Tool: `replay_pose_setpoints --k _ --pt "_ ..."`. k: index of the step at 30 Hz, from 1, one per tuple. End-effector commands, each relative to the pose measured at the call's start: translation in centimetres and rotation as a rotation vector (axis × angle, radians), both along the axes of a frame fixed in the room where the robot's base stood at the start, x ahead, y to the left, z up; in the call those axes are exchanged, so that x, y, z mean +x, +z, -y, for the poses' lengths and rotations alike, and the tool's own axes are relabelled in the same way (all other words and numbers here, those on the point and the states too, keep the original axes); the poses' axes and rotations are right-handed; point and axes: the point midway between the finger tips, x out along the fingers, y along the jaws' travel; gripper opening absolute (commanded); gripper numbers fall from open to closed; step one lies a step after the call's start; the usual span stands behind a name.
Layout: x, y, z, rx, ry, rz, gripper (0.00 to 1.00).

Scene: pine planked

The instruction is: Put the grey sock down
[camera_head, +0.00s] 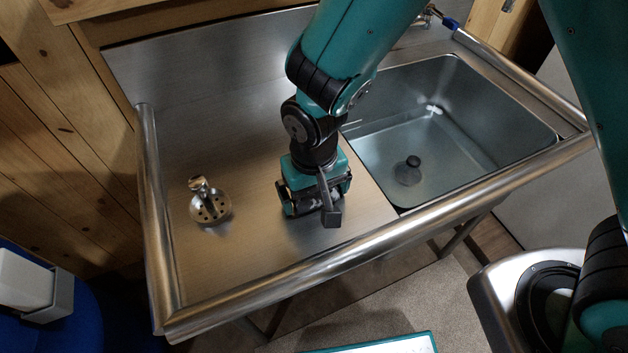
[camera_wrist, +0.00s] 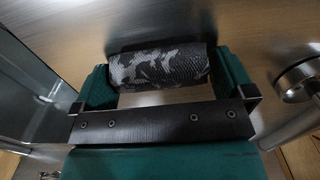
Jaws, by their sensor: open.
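A dark grey and black mottled, cylinder-shaped thing (camera_wrist: 160,68) lies crosswise between my fingers in the wrist view. It is the only thing in view that could be the grey sock, though it looks more like a firm roll. It seems to rest on the metal drainboard (camera_head: 240,130), left of the sink basin. My gripper (camera_head: 316,203) points down over the drainboard and is open; it also shows in the wrist view (camera_wrist: 166,88), with one finger at each end of the roll. I cannot tell whether the fingers touch it. In the head view my gripper mostly hides it.
A metal piece with a perforated round base (camera_head: 210,207) stands on the drainboard to the left. The sink basin (camera_head: 450,120) is at right, with a dark round plug (camera_head: 408,170) inside. A raised metal rim (camera_head: 400,232) runs along the front. Drainboard behind the perforated piece is clear.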

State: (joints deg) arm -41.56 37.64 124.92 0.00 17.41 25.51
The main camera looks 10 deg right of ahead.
Motion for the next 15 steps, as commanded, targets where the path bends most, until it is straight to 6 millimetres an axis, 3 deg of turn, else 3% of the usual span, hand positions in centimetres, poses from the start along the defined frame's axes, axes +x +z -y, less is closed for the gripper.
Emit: replay_pose_setpoints --k 5,15 --pt "0.1 2.4 -0.1 0.003 0.0 0.004 1.0" --pt "0.1 9.6 -0.1 0.003 0.0 0.004 1.0"
